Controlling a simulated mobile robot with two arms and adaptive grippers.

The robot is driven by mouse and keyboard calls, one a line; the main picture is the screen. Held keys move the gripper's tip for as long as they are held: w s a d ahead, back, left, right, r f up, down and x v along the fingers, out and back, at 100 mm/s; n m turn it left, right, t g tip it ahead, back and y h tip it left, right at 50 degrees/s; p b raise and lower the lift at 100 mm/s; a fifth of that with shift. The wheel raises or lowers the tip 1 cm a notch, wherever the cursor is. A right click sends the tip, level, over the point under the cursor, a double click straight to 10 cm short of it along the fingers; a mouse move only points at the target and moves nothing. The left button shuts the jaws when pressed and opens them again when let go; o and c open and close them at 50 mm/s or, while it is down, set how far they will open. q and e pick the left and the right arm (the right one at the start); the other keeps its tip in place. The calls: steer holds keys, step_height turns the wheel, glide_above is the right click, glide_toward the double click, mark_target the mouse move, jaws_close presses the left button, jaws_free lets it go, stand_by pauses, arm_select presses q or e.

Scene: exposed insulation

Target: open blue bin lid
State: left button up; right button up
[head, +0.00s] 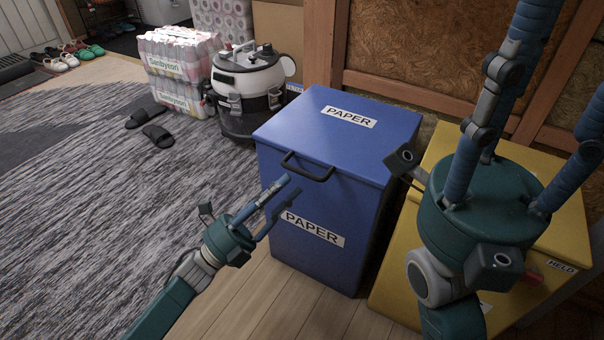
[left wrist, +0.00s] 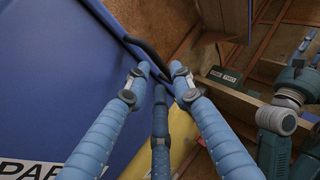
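The blue bin (head: 330,180) stands on the floor with its lid (head: 355,122) closed. White PAPER labels are on its lid and front. A black handle (head: 308,168) is at the lid's front edge. My left gripper (head: 288,186) is open and empty in front of the bin, its fingertips just below the handle. In the left wrist view my gripper's fingers (left wrist: 160,78) are apart, with the handle (left wrist: 148,50) just beyond their tips; contact cannot be told. My right gripper (head: 520,100) is open and empty, high over the yellow bin, its fingers spread.
A yellow bin (head: 568,225) stands right of the blue bin, partly hidden by my right arm. A vacuum cleaner (head: 245,85) and wrapped packs (head: 180,60) stand behind left. Black slippers (head: 158,135) lie on the grey rug (head: 90,200). A wood-framed wall is behind the bins.

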mark_target(300, 173)
arm_select(q)
steer(key=x, duration=0.5)
steer(key=shift+b, duration=0.4)
jaws_close()
